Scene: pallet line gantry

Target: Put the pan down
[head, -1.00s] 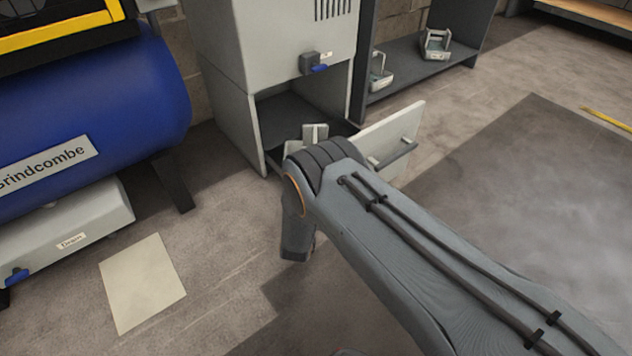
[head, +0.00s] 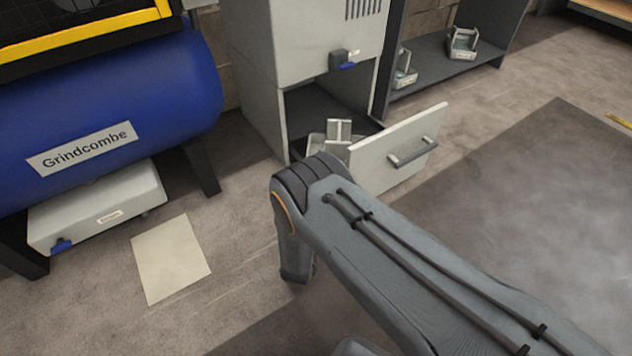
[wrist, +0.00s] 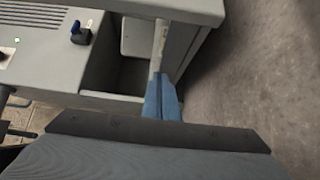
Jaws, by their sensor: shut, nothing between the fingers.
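A light grey pan-like container with a raised handle (head: 338,130) sits in the open lower bay of the grey cabinet, behind the pulled-out drawer front (head: 395,152). My arm hides part of it. In the wrist view my gripper (wrist: 163,100) has its blue fingers together, with nothing between them. The fingertips show over the edge of the drawer front (wrist: 160,48); I cannot tell whether they touch it. In the head view my wrist hangs down in front of the cabinet and the fingers are not clearly visible.
A blue tank (head: 100,110) stands at left over a pale box (head: 95,215). A pale sheet (head: 170,260) lies on the floor. Two similar handled containers (head: 464,44) (head: 405,70) sit on a dark shelf (head: 435,75).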

